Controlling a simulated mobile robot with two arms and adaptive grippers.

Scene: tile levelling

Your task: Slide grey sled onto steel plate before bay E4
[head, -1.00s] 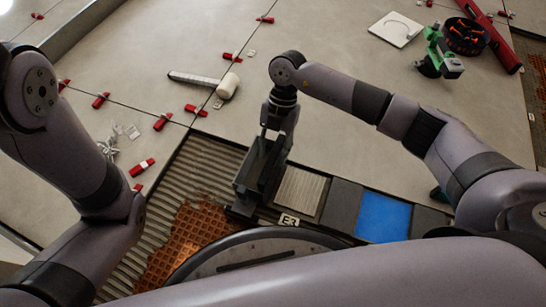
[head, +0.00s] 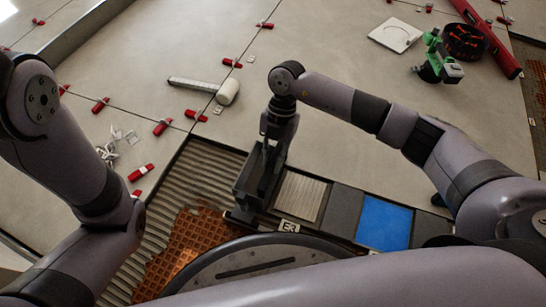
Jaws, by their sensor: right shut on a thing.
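The dark grey sled (head: 249,184) sits on the floor strip near the middle of the head view. My right gripper (head: 268,150) reaches down from above and is shut on the sled's upright part; its fingertips are partly hidden by it. A pale, ribbed metal-looking plate (head: 300,196) lies just right of the sled. I cannot tell for certain that it is the steel plate. A small white label (head: 289,226), which reads E3, lies below that plate. No E4 label can be read. My left arm shows at the left, but its gripper is out of view.
Ribbed adhesive (head: 203,164) and an orange grid mat (head: 195,240) lie left of the sled. A dark panel (head: 343,209) and a blue panel (head: 384,223) lie to its right. A white-headed mallet (head: 228,92), red wedges (head: 141,172) and a green tool (head: 437,62) rest on the tiles.

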